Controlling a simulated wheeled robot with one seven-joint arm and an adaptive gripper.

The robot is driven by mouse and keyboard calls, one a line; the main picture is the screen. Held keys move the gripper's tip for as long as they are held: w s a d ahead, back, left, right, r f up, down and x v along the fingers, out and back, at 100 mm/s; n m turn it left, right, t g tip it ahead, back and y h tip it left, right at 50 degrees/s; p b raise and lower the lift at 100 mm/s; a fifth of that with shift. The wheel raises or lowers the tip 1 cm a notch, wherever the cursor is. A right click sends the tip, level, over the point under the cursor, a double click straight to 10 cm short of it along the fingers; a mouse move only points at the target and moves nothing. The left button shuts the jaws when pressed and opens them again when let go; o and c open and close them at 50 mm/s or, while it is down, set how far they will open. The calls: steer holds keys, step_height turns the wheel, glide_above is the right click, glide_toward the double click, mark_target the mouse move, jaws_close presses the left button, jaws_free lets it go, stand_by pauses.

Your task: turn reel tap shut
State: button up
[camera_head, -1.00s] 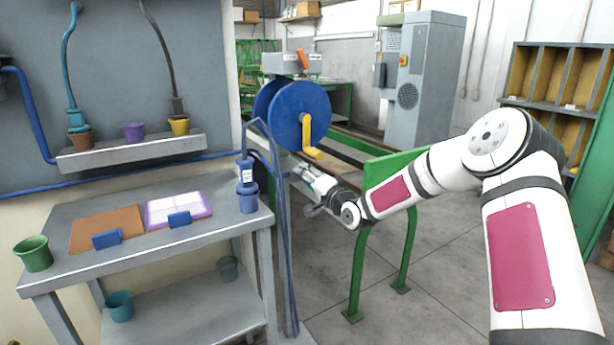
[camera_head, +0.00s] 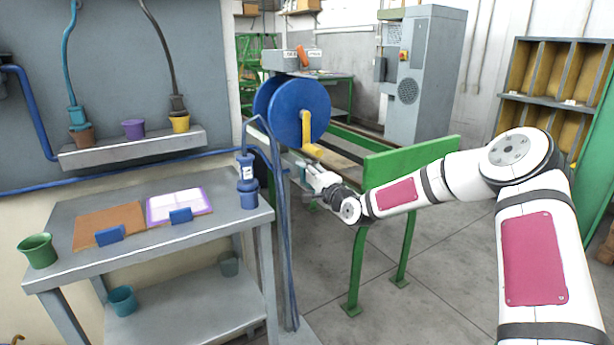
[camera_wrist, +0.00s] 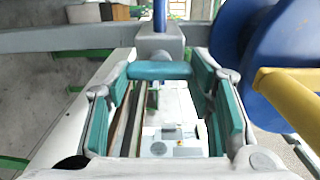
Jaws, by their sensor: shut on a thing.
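The reel tap's teal handle (camera_wrist: 158,70) shows in the wrist view as a short crosswise bar on a grey body (camera_wrist: 158,42), with a blue pipe above it. My gripper (camera_wrist: 161,82) has teal-padded fingers on both sides of the bar and is shut on it, at its two ends. In the head view my gripper (camera_head: 306,178) is below the blue reel (camera_head: 300,108), beside the grey rail. The tap itself is small there and partly hidden by my gripper, so its angle is hard to read.
The reel's yellow crank (camera_wrist: 290,98) is close on the right in the wrist view. A green stand (camera_head: 410,163) is below my arm. A grey workbench (camera_head: 150,245) with pots is at the left. A grey cabinet (camera_head: 428,75) stands behind.

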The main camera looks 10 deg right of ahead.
steer(key=o, duration=1.2)
steer(key=shift+c, duration=0.2)
steer(key=v, duration=1.2)
